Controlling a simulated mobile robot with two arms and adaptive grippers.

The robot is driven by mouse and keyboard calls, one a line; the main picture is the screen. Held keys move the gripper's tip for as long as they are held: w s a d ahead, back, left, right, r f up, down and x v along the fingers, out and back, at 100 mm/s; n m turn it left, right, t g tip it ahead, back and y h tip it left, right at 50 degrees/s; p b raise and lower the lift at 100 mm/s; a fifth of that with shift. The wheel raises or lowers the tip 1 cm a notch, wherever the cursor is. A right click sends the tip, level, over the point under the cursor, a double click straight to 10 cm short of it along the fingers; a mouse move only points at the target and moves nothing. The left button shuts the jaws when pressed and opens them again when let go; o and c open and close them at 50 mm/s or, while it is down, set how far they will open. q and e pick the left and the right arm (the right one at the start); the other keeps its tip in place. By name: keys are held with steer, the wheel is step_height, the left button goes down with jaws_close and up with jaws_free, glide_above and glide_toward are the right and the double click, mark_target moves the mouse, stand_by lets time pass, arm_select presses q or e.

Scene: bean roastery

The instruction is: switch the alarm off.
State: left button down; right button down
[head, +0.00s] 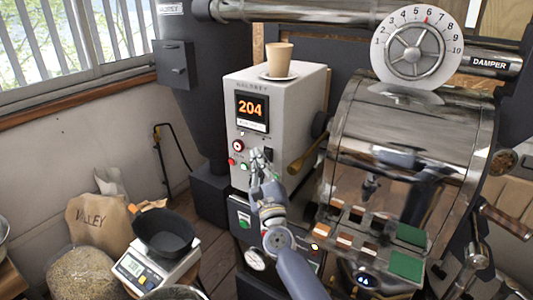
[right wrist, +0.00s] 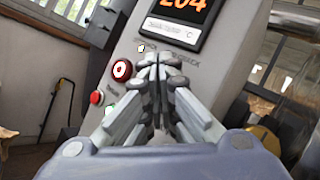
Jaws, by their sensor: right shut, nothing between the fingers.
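A pale grey control cabinet (head: 300,105) stands beside the roaster drum, with a display (head: 252,111) reading 204 in orange. Below the display are a red-ringed round control (head: 238,146), a red button (head: 232,161) and a small dark part (head: 268,155) by my fingertips. My right gripper (head: 262,153) is shut and empty, in front of the panel's right part. In the right wrist view the shut fingertips (right wrist: 160,66) point at the panel, right of the red-ringed control (right wrist: 122,70), over small labels too blurred to read. I cannot tell whether they touch. No part is clearly marked as the alarm. My left gripper is out of view.
A tan cup (head: 279,56) on a saucer stands on the cabinet. The roaster drum (head: 405,120) and a wooden-handled lever (head: 305,160) are close on the right. A scale (head: 135,270) with a black pan (head: 165,240) stands lower left, by a sack (head: 97,222).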

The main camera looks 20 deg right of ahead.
steer(key=shift+w+d, duration=0.25)
steer(key=shift+d, duration=0.1)
steer(key=shift+w+d+r, duration=0.1)
steer(key=shift+w+d, duration=0.05)
steer(key=shift+d, duration=0.1)
stand_by(0.7)
steer(key=shift+a, duration=0.1)
steer(key=shift+s+a, duration=0.5)
steer(key=shift+a, duration=0.05)
stand_by(0.3)
steer(key=s+a, duration=0.1)
steer(key=a, duration=0.1)
steer(key=s+a, duration=0.2)
steer(key=shift+f, duration=0.4)
